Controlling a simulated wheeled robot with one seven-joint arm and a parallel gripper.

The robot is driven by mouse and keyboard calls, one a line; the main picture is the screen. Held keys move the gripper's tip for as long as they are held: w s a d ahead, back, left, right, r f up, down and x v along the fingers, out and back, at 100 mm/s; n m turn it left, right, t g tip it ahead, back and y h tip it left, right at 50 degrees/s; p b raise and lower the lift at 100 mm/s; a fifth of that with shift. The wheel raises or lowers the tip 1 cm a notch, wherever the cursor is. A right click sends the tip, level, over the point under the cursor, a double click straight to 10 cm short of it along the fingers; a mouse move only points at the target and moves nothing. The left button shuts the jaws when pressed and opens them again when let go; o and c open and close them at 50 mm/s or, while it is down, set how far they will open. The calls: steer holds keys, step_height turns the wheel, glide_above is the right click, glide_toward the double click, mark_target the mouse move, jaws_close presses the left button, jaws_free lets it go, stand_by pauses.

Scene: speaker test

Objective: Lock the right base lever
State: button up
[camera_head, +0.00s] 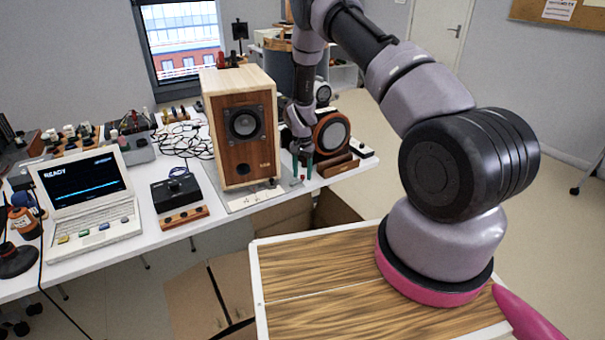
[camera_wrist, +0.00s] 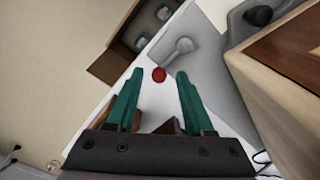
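The wooden speaker (camera_head: 228,164) stands upright on a grey base plate (camera_head: 242,203) at the table edge. My gripper (camera_head: 302,167) points down just right of the speaker, its green fingers apart over the right side of the base. In the wrist view, my gripper (camera_wrist: 159,74) is open, and a red knob (camera_wrist: 159,75) shows between the fingertips, touching neither finger. A grey lever-like part (camera_wrist: 178,50) lies just beyond the knob. How far the near knob lies below the fingertips is unclear.
A round wooden-ringed speaker driver (camera_head: 332,132) stands close behind and right of my gripper. A laptop-like device (camera_head: 90,200) and a black box (camera_head: 176,191) are on the white table (camera_head: 140,243) to the left. An open cardboard box (camera_head: 335,208) is below the table edge.

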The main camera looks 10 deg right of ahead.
step_height(320, 180, up, 11)
stand_by(0.8)
steer(key=shift+f, duration=0.1)
steer(key=s+d+r+t+y, duration=0.1)
steer(key=s+r, duration=0.2)
steer(key=r, duration=0.7)
steer(key=s+r+t, duration=0.1)
steer(key=s+r, duration=0.2)
steer(key=r, duration=0.7)
steer(key=s+d+r+t+y, duration=0.1)
steer(key=s+r, duration=0.3)
steer(key=r, duration=0.6)
steer(key=s+d+r+n+t, duration=0.1)
steer(key=s+r, duration=0.5)
steer(key=s, duration=0.6)
steer(key=s+d+r+n+t, duration=0.1)
steer(key=s+r+t, duration=0.2)
steer(key=s, duration=0.9)
step_height(320, 180, up, 4)
steer(key=shift+s+f+n, duration=0.15)
steer(key=shift+f+n, duration=0.05)
steer(key=shift+n, duration=0.2)
